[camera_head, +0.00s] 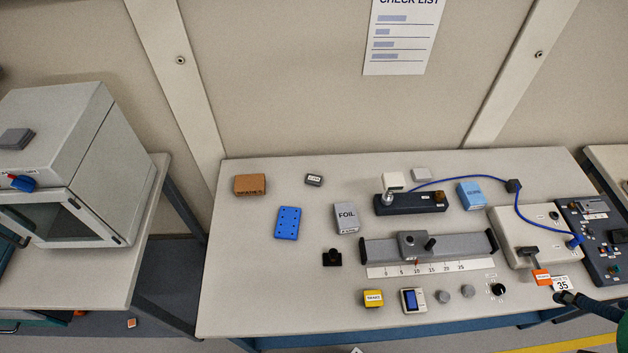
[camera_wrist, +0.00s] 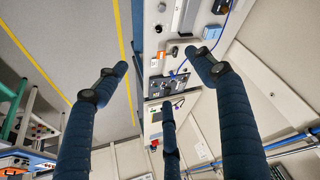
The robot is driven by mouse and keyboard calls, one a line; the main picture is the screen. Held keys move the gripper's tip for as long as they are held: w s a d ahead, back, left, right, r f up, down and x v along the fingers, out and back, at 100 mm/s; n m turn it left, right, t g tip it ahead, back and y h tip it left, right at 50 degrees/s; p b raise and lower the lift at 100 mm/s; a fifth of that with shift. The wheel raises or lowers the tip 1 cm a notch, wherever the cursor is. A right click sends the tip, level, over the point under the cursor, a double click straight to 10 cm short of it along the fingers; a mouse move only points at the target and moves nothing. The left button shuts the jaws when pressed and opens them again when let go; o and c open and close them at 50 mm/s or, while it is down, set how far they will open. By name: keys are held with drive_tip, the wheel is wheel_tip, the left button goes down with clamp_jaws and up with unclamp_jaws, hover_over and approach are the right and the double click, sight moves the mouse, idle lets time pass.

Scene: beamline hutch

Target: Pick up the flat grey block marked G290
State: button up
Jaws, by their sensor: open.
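A small flat grey block (camera_head: 314,180) with a white label lies at the back left of the bench in the head view; its lettering is too small to read surely. Another flat grey block (camera_head: 16,139) lies on top of the white cabinet at the far left, with no mark readable. My gripper (camera_wrist: 160,82) has its dark blue padded fingers spread wide and empty in the wrist view. In the head view, a dark finger (camera_head: 590,304) shows at the bottom right, far from both blocks. Neither block can be made out in the wrist view.
The bench (camera_head: 240,315) also holds a brown box (camera_head: 250,185), a blue plate (camera_head: 287,222), a FOIL box (camera_head: 347,217), a rail with a scale (camera_head: 430,246) and a control panel (camera_head: 598,240). A blue cable arcs across the right. The front left is clear.

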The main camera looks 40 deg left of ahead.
drive_tip(key=w+a+r+n+g+y+p, duration=0.1)
drive_tip(key=w+a+r+n+g+p, duration=0.15)
drive_tip(key=w+a, duration=1.85)
drive_tip(key=w+a+f, duration=0.5)
drive_tip(key=w+a, duration=0.1)
drive_tip(key=a, duration=0.4)
drive_tip(key=n+g+h+p, duration=0.1)
drive_tip(key=n+g+p, duration=0.2)
drive_tip(key=p, duration=0.1)
hover_over(316, 178)
wheel_tip(316, 178, down, 32)
drive_tip(key=shift+r, duration=0.15)
drive_tip(key=shift+f, duration=4.25)
